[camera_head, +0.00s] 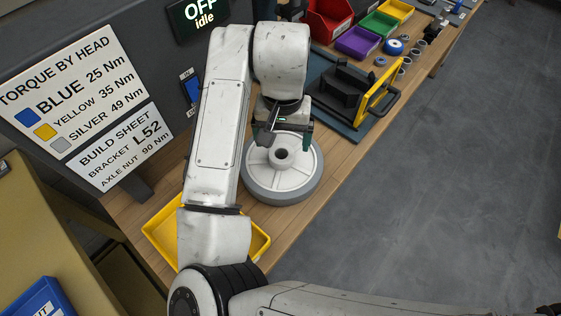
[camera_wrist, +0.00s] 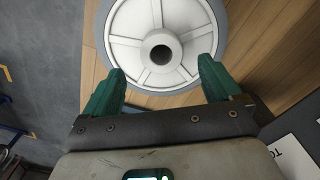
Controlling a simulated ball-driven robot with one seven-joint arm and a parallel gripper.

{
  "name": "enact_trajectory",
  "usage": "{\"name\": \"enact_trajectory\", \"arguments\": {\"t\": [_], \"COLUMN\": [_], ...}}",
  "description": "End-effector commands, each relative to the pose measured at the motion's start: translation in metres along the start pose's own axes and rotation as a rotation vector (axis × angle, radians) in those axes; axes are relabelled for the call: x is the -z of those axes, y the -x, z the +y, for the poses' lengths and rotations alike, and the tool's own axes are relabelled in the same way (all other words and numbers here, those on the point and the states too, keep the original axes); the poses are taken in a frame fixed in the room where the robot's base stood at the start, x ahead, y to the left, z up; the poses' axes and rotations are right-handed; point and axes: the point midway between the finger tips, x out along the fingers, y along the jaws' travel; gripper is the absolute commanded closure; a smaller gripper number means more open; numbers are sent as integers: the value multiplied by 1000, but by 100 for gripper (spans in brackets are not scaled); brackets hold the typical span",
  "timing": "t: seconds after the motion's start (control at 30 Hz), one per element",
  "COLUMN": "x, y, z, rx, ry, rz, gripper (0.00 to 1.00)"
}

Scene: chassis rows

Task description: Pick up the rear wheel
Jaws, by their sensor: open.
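The rear wheel (camera_head: 283,168) is a white spoked disc with a grey tyre and a raised round hub with a dark bore. It lies flat on the wooden bench in the head view. In the wrist view the wheel (camera_wrist: 130,48) fills the top middle, and its near rim lies between and beyond my fingertips. My gripper (camera_head: 283,130) is over the far part of the wheel. In the wrist view my gripper (camera_wrist: 157,70) shows two green fingers spread wide, with nothing held between them. The hub stands ahead of the fingers; I cannot tell the exact height gap.
A yellow tray (camera_head: 262,243) stands near my arm. A dark fixture with a yellow handle frame (camera_head: 374,92) sits just beyond the wheel. Purple (camera_head: 358,41), green and red bins and small rings lie farther along. Sign boards (camera_head: 75,85) line the left; the floor on the right is open.

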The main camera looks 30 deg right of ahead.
Motion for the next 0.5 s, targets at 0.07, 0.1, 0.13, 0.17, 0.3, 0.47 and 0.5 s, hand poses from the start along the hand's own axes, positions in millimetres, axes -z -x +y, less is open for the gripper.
{"name": "enact_trajectory", "arguments": {"t": [0.07, 0.1, 0.13, 0.17, 0.3, 0.47, 0.5], "x": [-1, -1, -2, -2, -2, -2, -2], "y": [-6, -11, -16, -20, -40, -51, -51], "z": [-1, -1, -2, -3, -3, -3, -3], "rx": [-1, -1, -1, -1, -2, 0, 0], "ry": [1, 2, 2, 4, 1, 1, 0], "rz": [0, -1, -2, -1, -1, 0, 1], "gripper": [9, 9, 9, 9, 9, 9, 9]}}
